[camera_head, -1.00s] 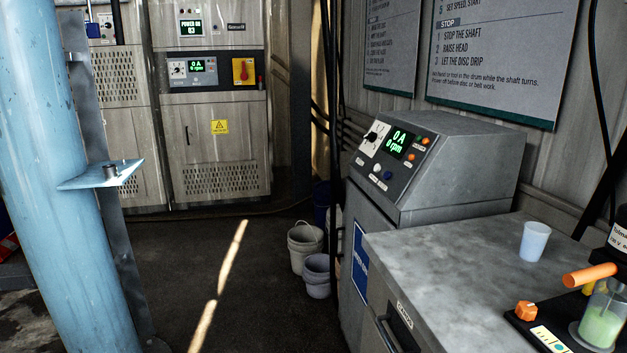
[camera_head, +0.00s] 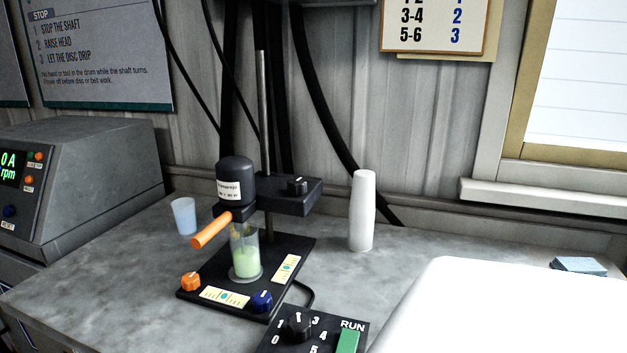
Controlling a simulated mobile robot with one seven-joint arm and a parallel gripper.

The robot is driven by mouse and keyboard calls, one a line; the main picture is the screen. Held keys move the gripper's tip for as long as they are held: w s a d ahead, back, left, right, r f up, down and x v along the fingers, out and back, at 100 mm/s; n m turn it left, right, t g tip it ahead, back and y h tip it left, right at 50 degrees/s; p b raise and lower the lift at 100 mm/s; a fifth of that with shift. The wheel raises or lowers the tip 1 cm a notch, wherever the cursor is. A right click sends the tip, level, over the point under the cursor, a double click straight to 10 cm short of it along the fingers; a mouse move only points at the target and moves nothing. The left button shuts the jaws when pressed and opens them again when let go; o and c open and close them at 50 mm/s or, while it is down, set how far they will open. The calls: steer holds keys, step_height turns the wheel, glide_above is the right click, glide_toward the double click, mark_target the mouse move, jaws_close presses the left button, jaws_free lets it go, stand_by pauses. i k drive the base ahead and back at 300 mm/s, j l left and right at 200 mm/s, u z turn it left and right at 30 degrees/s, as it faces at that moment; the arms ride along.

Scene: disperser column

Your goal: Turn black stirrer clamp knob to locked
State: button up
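The laboratory stirrer stands on the bench, with a black base (camera_head: 275,268) and an upright metal rod (camera_head: 263,120). Its black clamp block (camera_head: 268,196) sits on the rod and carries the motor head (camera_head: 236,182). The black clamp knob (camera_head: 297,185) is on top of the block, right of the rod, with a pale pointer mark. I cannot read whether it stands at locked. An orange handle (camera_head: 211,230) sticks out toward the front left. A clear beaker (camera_head: 246,262) with pale green liquid stands on the base below the head. My gripper is not in view.
A black control box with a dial (camera_head: 299,325) and green RUN switch (camera_head: 347,341) lies in front. A white cup stack (camera_head: 362,212) stands right of the stirrer, a translucent cup (camera_head: 184,216) left. A white smooth shape, apparently mine, covers the lower right.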

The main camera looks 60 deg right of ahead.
mark_target(298, 185)
steer(key=z, duration=1.3)
